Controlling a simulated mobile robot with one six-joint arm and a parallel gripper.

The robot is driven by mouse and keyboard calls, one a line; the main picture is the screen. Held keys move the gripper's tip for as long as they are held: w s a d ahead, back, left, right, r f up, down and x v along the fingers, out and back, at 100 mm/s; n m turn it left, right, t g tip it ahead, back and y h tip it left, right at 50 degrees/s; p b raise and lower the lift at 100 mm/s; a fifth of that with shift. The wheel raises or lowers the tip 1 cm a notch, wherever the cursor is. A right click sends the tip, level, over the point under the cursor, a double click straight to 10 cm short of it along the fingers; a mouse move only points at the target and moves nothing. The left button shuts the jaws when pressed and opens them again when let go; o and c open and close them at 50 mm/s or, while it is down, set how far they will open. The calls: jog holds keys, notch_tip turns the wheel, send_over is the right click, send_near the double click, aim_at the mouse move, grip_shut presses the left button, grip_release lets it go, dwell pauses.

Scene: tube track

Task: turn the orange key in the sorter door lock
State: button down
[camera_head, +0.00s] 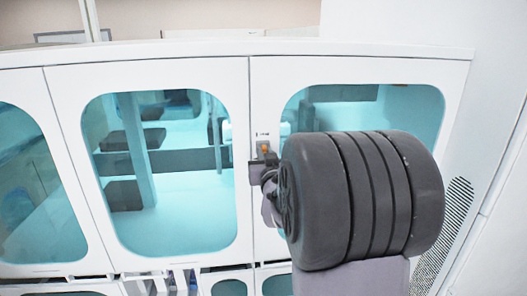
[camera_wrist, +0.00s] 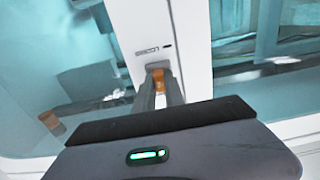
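The small orange key (camera_head: 264,148) is in the lock on the white door frame between two teal-windowed doors. It also shows in the wrist view (camera_wrist: 158,80), directly between my gripper's two grey fingers. My gripper (camera_head: 262,161) is at the lock, largely hidden behind my own dark arm joint in the head view. In the wrist view my gripper (camera_wrist: 160,88) has its fingers close together, one on each side of the key, and they appear to touch it. The lower part of the key is hidden by the fingers. The sorter door (camera_head: 152,67) has a rounded teal window.
The white cabinet front fills the head view, with a top ledge (camera_head: 200,50) along it. A vented panel (camera_head: 450,220) is at the right. An orange patch (camera_wrist: 48,119) shows in the glass at the left of the wrist view, likely a reflection.

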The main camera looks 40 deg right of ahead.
jog(key=shift+n+b, duration=1.5)
jog(key=shift+n, duration=0.1)
jog(key=n+b, duration=0.2)
jog(key=n, duration=0.1)
jog(key=shift+b, duration=0.4)
